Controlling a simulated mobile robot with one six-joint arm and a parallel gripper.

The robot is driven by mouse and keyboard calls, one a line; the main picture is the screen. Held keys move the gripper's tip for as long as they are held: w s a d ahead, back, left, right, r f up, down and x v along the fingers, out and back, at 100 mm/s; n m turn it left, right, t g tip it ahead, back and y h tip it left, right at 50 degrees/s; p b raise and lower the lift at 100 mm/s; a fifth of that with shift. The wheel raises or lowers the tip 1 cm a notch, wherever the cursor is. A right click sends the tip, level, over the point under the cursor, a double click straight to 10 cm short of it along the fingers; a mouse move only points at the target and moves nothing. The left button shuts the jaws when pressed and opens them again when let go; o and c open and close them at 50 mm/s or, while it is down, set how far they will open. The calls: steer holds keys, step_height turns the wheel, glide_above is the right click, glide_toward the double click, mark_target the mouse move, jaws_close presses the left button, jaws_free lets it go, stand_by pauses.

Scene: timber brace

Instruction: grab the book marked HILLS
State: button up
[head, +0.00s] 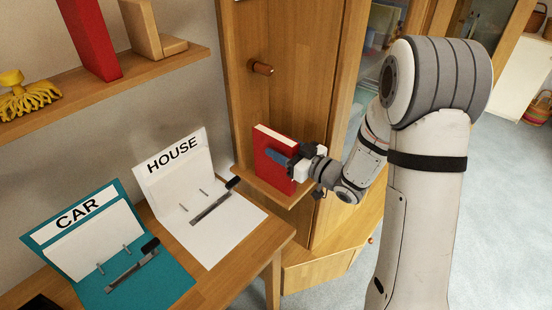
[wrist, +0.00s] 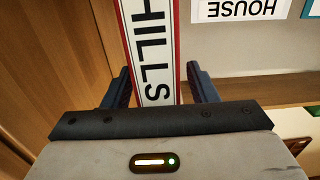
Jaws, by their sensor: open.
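A red book (head: 270,163) stands upright on a small wooden ledge by the wooden cabinet in the head view. In the wrist view the white spine label of the HILLS book (wrist: 151,50) shows between my two fingers. My gripper (head: 286,162) is at the book's near side in the head view. In the wrist view my gripper (wrist: 160,88) is open, with one dark blue finger on each side of the spine. A gap shows between the right finger and the book; the left finger is close to it. The far side of the book is hidden.
A white binder marked HOUSE (head: 215,225) and a teal binder marked CAR (head: 150,285) lie open on the wooden table (head: 272,240) at the left. A wall shelf (head: 95,90) holds another red item. The wooden cabinet (head: 285,100) stands right behind the book.

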steer(key=shift+w+a, duration=0.4)
steer(key=shift+a, duration=0.1)
steer(key=shift+c, duration=0.4)
jaws_close()
